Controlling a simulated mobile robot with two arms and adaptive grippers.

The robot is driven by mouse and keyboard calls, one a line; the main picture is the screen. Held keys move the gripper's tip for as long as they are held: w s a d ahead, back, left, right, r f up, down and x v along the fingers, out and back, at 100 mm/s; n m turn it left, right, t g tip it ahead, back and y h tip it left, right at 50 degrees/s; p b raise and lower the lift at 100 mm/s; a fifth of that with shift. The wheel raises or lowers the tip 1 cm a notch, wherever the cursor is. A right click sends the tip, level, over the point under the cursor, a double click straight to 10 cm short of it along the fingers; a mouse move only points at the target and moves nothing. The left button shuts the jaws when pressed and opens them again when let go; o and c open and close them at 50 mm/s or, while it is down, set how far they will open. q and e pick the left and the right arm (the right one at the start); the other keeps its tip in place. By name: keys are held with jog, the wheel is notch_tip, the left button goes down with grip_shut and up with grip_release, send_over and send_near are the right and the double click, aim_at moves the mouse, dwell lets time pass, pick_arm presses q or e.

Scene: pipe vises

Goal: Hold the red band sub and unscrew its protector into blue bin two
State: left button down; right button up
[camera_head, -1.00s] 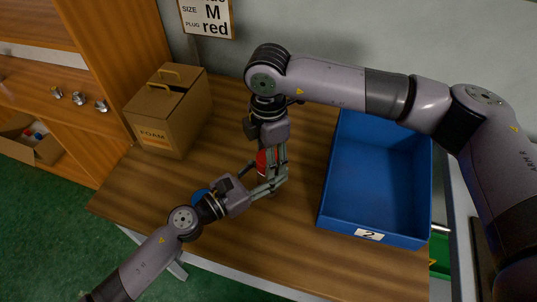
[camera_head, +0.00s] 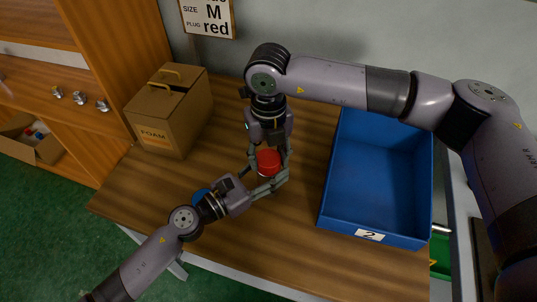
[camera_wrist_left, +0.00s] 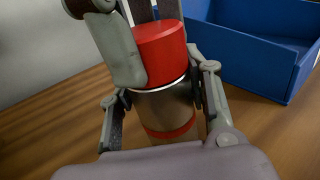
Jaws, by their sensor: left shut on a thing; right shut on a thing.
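The sub (camera_wrist_left: 165,105) stands upright on the wooden table, a grey-brown cylinder with a red band (camera_wrist_left: 168,132) low on it. Its red protector (camera_head: 268,162) sits on top and also shows in the left wrist view (camera_wrist_left: 162,52), with a thin bright ring at its lower edge. My left gripper (camera_head: 270,184) is shut on the sub's body from the side, one finger on each side. My right gripper (camera_head: 268,155) points down from above and is shut on the protector. In the head view the arms and fingers hide most of the sub's body.
Blue bin two (camera_head: 324,222), labelled 2, stands right of the grippers and looks empty. A cardboard foam box (camera_head: 168,115) is at the back left. A blue thing (camera_head: 200,194) is partly hidden behind my left arm. A sign (camera_head: 208,18) hangs on the wall.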

jog(key=n, duration=0.5)
jog(key=shift+w+d+n, duration=0.1)
jog(key=shift+d+n, duration=0.1)
jog(key=shift+n, duration=0.2)
jog(key=n, duration=0.5)
jog(key=shift+n, duration=0.3)
jog(key=n, duration=0.5)
jog(key=shift+w+d+n, duration=0.1)
jog(key=shift+n, duration=0.2)
jog(key=n, duration=0.5)
jog(key=shift+n, duration=0.3)
jog(key=n, duration=0.3)
jog(key=shift+r+n, duration=0.1)
jog(key=shift+n, duration=0.2)
jog(key=n, duration=0.3)
jog(key=shift+n, duration=0.4)
jog(key=n, duration=0.3)
jog(key=shift+n, duration=0.4)
jog(key=n, duration=0.4)
